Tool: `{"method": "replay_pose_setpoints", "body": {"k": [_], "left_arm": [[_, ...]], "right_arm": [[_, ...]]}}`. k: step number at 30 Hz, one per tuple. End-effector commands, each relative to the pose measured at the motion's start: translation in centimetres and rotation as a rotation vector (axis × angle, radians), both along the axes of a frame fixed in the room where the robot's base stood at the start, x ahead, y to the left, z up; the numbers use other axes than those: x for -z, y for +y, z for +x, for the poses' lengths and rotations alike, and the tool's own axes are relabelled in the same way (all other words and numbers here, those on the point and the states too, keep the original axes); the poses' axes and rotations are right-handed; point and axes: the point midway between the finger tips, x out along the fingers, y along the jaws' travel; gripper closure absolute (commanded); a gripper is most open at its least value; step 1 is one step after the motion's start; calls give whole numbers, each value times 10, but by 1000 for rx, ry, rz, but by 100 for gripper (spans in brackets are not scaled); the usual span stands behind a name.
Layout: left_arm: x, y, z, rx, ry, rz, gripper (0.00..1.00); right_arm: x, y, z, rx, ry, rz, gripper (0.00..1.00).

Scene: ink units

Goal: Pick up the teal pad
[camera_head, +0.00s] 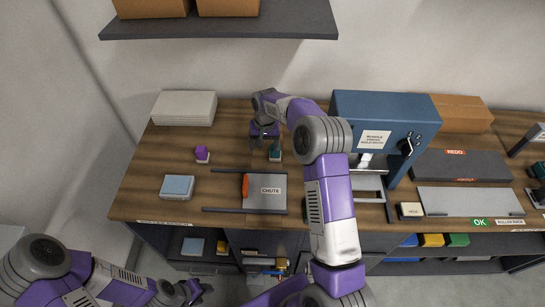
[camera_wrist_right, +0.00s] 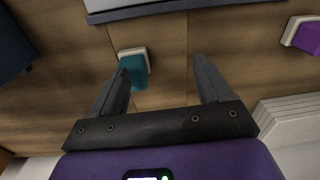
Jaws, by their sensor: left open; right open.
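The teal pad (camera_head: 275,148) is a small teal block with a pale base, standing on the wooden worktop behind the chute. In the right wrist view the teal pad (camera_wrist_right: 136,74) lies near the left finger, which partly overlaps it, and off the middle of the jaw gap. My right gripper (camera_head: 263,134) is open and empty, just left of the pad in the head view; its two fingers (camera_wrist_right: 160,66) are spread wide. Height between fingertips and pad is hard to tell. My left gripper (camera_head: 188,291) is open, low in front of the bench, far from the pad.
A purple pad (camera_head: 202,153) stands to the left; it also shows in the wrist view (camera_wrist_right: 304,36). The chute plate (camera_head: 265,196) lies in front. A blue press (camera_head: 358,111) stands right, a white stack (camera_head: 184,107) back left, and a light-blue block (camera_head: 177,186) front left.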

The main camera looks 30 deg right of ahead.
Motion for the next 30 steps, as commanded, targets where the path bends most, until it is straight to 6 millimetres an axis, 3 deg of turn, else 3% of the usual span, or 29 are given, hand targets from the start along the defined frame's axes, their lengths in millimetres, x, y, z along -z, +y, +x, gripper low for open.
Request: {"method": "replay_pose_setpoints", "body": {"k": [1,3,7,17,25,30], "left_arm": [[8,0,0,0,0,0,57],[11,0,0,0,0,0,57],[14,0,0,0,0,0,57],[17,0,0,0,0,0,57],[21,0,0,0,0,0,57],[20,0,0,0,0,0,57]], "right_arm": [[2,-19,0,24,14,-11,21],[0,-37,-3,47,34,-19,21],[-1,-53,-6,67,55,-26,21],[27,-55,-7,70,59,-27,21],[67,-52,-7,70,60,-27,21],[71,-52,-7,70,57,-28,21]]}}
